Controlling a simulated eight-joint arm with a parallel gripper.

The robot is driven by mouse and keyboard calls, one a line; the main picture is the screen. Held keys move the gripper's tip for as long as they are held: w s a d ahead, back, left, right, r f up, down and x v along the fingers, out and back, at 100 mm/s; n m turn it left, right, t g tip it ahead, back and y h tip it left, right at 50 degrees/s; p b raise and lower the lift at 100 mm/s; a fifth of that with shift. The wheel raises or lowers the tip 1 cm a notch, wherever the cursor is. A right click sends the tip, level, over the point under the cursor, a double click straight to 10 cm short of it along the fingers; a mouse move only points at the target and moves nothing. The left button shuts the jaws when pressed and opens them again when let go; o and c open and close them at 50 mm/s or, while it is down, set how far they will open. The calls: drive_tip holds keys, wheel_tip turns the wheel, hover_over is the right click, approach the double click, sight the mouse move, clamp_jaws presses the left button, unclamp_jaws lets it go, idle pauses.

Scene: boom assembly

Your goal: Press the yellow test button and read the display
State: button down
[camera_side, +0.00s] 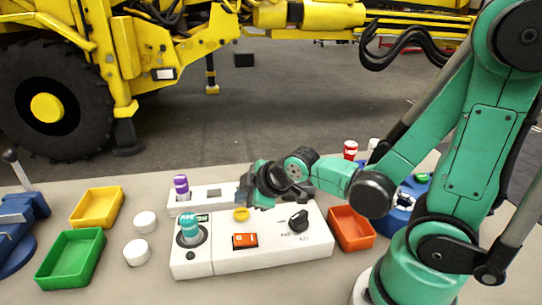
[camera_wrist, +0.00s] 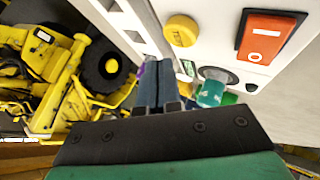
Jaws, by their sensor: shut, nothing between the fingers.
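The yellow button (camera_side: 241,214) is on top of a white test box (camera_side: 285,256), between a small green display (camera_side: 203,218) and an orange rocker switch (camera_side: 245,240). It also shows in the wrist view (camera_wrist: 181,30), past my fingertips. The display shows small and slanted in the wrist view (camera_wrist: 188,68); I cannot read it. My gripper (camera_side: 243,192) is shut and empty, close above and behind the button in the side view. My shut fingers (camera_wrist: 158,72) appear apart from the button. A teal cylinder (camera_side: 190,230) stands in the box's round socket.
A black knob (camera_side: 299,221) is on the box's right. A white holder with a purple piece (camera_side: 181,186) lies behind. Yellow (camera_side: 97,206), green (camera_side: 71,258) and orange-red (camera_side: 351,229) trays flank the box. Two white discs (camera_side: 137,252) lie left.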

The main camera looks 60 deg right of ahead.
drive_tip(key=shift+r, duration=2.25)
drive_tip(key=s+m, duration=0.1)
drive_tip(key=m, duration=0.1)
drive_tip(key=s+a+r+m+g, duration=0.1)
drive_tip(key=s+m, duration=0.1)
drive_tip(key=m, duration=0.1)
drive_tip(key=s+m+g, duration=0.1)
drive_tip(key=m, duration=0.2)
drive_tip(key=shift+s+a+r, duration=0.2)
drive_tip(key=shift+s+r, duration=0.05)
wheel_tip(320, 180, up, 6)
drive_tip(key=n+g, duration=0.6)
drive_tip(key=n, duration=0.3)
hover_over(247, 222)
drive_tip(key=shift+w+a+r, duration=0.1)
drive_tip(key=shift+w+a, duration=0.05)
drive_tip(key=shift+a, duration=0.15)
